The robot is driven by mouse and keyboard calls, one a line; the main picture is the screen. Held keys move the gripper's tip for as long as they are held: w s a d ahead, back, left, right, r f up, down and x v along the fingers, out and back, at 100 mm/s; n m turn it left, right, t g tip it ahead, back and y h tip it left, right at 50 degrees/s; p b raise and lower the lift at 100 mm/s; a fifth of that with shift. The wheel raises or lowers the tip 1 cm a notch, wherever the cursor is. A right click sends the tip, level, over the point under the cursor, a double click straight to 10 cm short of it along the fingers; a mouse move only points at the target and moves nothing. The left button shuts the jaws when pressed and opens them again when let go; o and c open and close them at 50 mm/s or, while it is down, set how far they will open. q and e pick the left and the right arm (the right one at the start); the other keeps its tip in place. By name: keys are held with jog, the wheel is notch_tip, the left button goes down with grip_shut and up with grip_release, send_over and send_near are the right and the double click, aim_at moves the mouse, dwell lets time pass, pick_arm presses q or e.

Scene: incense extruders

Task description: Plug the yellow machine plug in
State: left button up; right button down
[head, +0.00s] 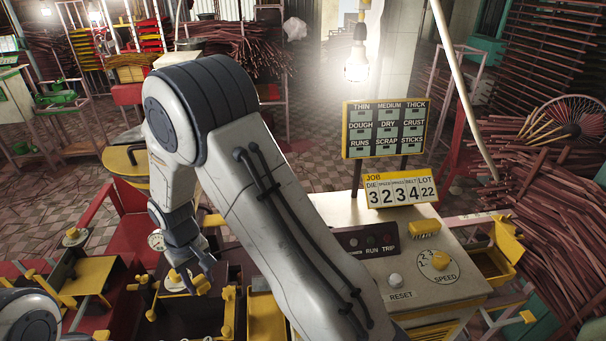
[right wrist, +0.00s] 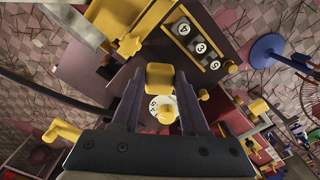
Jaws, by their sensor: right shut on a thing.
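My right gripper (head: 187,283) reaches down over the dark and yellow machine in the left-centre of the head view. In the right wrist view, its fingertips (right wrist: 160,78) are closed on a small yellow block (right wrist: 160,74), which looks like the yellow plug. A white round disc (right wrist: 162,108) with dark marks shows behind it, between the fingers. I cannot tell whether the plug touches anything, and no socket can be clearly made out. My left gripper is out of view; only a part of my left arm shows at the bottom left corner.
A control console (head: 440,283) with a speed knob (head: 439,261) and reset button (head: 396,281) stands right of my right arm. A job sign (head: 401,190) stands on it. Yellow handles (right wrist: 62,131) stick out near the gripper. Stick bundles (head: 555,220) crowd the right.

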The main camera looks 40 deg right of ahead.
jog(key=s+d+r+n+p, duration=0.1)
jog(key=d+r+n+p, duration=0.1)
jog(key=d+r, duration=0.4)
jog(key=s+d+r+n+p, duration=0.1)
jog(key=d+r+n, duration=0.4)
jog(key=d, duration=0.8)
jog(key=s+d+r+n+p, duration=0.1)
jog(key=d+r+n+p, duration=0.2)
jog(key=d+r, duration=0.3)
jog(key=d+p, duration=0.1)
jog(key=d, duration=0.2)
jog(key=shift+d+r, duration=0.4)
jog(key=shift+s+f, duration=0.1)
jog(key=shift+f, duration=0.1)
notch_tip(320, 180, down, 6)
jog(key=b, duration=0.5)
jog(key=shift+r, duration=0.25)
jog(key=shift+p, duration=0.5)
jog(key=shift+f+b, duration=0.4)
jog(key=shift+f, duration=0.15)
jog(key=shift+c, duration=1.7)
grip_release()
